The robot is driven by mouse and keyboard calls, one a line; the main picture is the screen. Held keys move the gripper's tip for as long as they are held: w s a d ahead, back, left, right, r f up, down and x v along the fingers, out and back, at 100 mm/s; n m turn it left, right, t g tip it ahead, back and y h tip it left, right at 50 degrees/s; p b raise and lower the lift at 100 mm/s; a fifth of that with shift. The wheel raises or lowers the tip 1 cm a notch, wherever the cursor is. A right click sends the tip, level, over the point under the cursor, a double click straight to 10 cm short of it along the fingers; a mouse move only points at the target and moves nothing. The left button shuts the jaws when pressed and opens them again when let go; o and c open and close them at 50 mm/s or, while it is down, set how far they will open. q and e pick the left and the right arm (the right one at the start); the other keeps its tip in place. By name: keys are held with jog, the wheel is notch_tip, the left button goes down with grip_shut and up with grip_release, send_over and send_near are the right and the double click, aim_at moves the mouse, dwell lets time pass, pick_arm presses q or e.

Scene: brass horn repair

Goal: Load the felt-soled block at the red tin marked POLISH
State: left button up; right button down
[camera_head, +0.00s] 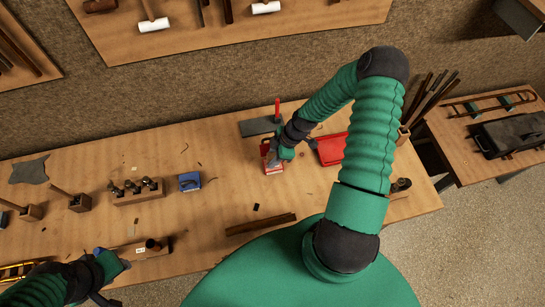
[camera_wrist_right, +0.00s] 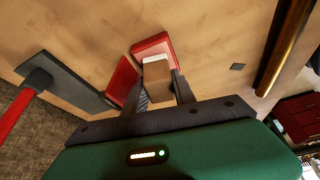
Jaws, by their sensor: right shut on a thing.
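The red tin (camera_head: 272,168) stands on the bench below my right gripper (camera_head: 275,157); no lettering on it is legible. In the right wrist view, my right gripper (camera_wrist_right: 157,98) is shut on a tan block (camera_wrist_right: 157,82) with a pale sole (camera_wrist_right: 155,58). The sole end is at the red tin (camera_wrist_right: 153,44); I cannot tell whether it touches. A flat red piece (camera_wrist_right: 121,80), perhaps the lid, lies beside the tin. My left gripper (camera_head: 118,264) is low at the left; its jaws are unclear.
A blue tin (camera_head: 190,181) and a wooden rack (camera_head: 138,194) of dark tools stand left of the red tin. A grey plate (camera_head: 258,127) with a red handle lies behind it. A red tray (camera_head: 332,149) is to the right, a wooden strip (camera_head: 260,224) in front.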

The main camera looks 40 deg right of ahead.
aim_at(272, 156)
jog(key=shift+s+f+b, duration=0.1)
jog(key=shift+f+b, duration=0.2)
jog(key=shift+f, duration=0.15)
dwell(1.0)
notch_tip(272, 156, up, 7)
jog(key=p, duration=0.6)
jog(key=shift+r, duration=0.1)
dwell(0.4)
jog(key=shift+w+a+b, duration=0.15)
jog(key=shift+w+b, duration=0.15)
jog(key=shift+b, duration=0.25)
jog(key=w+a+r+m+t+h+b, duration=0.1)
jog(key=w+a+r+m+h+b, duration=0.2)
jog(key=a+r+m, duration=0.7)
jog(key=w+a+r+b, duration=0.2)
jog(key=a+r+b, duration=0.1)
jog(key=a+b, duration=0.1)
jog(key=shift+a+r+t+h, duration=0.2)
jog(key=shift+a+t+h, duration=0.1)
jog(key=shift+t, duration=0.1)
